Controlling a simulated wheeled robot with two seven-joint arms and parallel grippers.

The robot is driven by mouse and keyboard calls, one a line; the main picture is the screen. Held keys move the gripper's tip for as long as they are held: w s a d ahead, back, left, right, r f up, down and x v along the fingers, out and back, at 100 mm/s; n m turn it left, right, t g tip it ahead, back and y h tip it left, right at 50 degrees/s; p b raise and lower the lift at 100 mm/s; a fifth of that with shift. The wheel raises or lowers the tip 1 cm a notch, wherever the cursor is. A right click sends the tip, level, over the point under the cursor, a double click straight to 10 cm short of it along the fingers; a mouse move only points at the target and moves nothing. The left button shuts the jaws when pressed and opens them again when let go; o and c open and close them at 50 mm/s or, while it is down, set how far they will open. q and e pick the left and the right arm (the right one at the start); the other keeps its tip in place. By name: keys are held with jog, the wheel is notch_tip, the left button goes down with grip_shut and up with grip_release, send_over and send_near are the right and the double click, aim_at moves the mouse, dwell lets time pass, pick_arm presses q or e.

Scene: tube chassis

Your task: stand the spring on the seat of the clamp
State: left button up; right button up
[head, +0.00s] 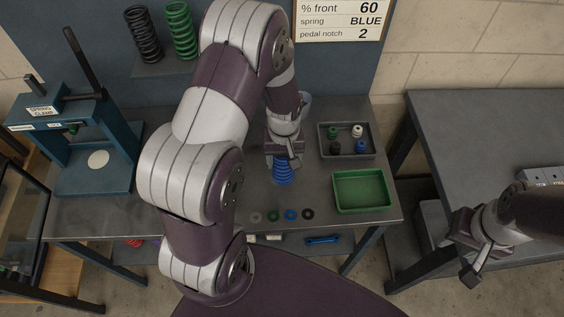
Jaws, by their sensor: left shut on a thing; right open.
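The blue spring (283,173) is upright in my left gripper (283,157), which is shut on its upper part, over the middle of the grey workbench. I cannot tell whether its lower end touches the bench. The blue-green spring clamp (120,160) stands at the bench's left end, with a lever rising at the back. Its seat, a pale round disc (98,159), is bare on the clamp's base. My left gripper is well to the right of the clamp. My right gripper (464,262) is open and empty at the far right, by the second table.
A dark tray (347,155) of small parts and a green tray (362,190) are right of the spring. Several rings (273,215) lie along the front edge. A black spring (144,35) and a green spring (181,30) stand on a shelf. My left arm crosses between spring and clamp.

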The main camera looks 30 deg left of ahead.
aim_at(280, 168)
pick_arm(q)
jog(key=f, duration=0.2)
jog(key=a+f+p, duration=0.1)
jog(key=f, duration=0.1)
jog(key=shift+f, duration=0.4)
jog(key=o, duration=1.3)
jog(key=shift+s+d, duration=0.15)
jog(key=shift+s, duration=0.05)
